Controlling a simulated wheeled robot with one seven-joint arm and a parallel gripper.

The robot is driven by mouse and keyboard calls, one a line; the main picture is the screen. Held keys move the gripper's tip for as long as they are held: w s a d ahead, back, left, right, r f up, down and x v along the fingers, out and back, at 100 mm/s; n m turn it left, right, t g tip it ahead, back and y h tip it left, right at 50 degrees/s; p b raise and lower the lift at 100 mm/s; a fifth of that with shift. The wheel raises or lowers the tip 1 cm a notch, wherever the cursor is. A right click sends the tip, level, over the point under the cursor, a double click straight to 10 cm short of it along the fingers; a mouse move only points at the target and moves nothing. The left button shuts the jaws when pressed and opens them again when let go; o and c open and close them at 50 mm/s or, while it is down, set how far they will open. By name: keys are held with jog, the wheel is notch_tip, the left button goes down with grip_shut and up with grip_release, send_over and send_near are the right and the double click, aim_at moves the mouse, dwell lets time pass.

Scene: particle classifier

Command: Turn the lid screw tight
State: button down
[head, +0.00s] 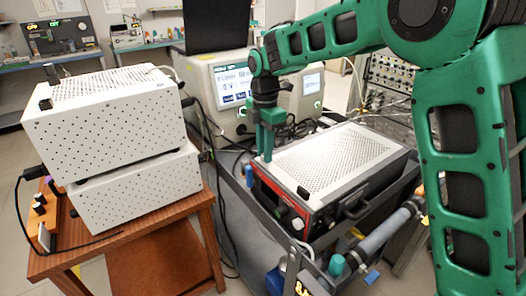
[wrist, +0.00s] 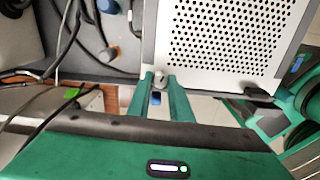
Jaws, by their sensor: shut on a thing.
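My gripper (head: 267,156) points down at the near left corner of the white perforated lid (head: 340,155) on a box with a dark red-edged front. In the wrist view my green gripper fingers (wrist: 160,82) are closed around a small grey lid screw (wrist: 161,77) at the corner of the lid (wrist: 157,32). The fingers hide most of the screw, so how tight it sits cannot be told. In the head view the screw is hidden behind the fingers.
Two stacked white perforated boxes (head: 110,125) stand on a wooden table (head: 205,235) at left. An instrument with a lit screen (head: 234,82) stands behind the gripper. Dark cables (head: 212,140) run beside it. A black handle (head: 356,207) sticks out from the box's right side.

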jog(key=m, duration=1.1)
jog(key=shift+d, duration=0.1)
jog(key=m, duration=0.3)
jog(key=shift+m, duration=0.3)
jog(key=m, duration=0.3)
jog(key=shift+m, duration=0.3)
jog(key=m, duration=0.3)
jog(key=shift+m, duration=0.3)
jog(key=m, duration=0.3)
jog(key=shift+m, duration=0.3)
jog(key=shift+s+m, duration=0.1)
jog(key=shift+m, duration=1.8)
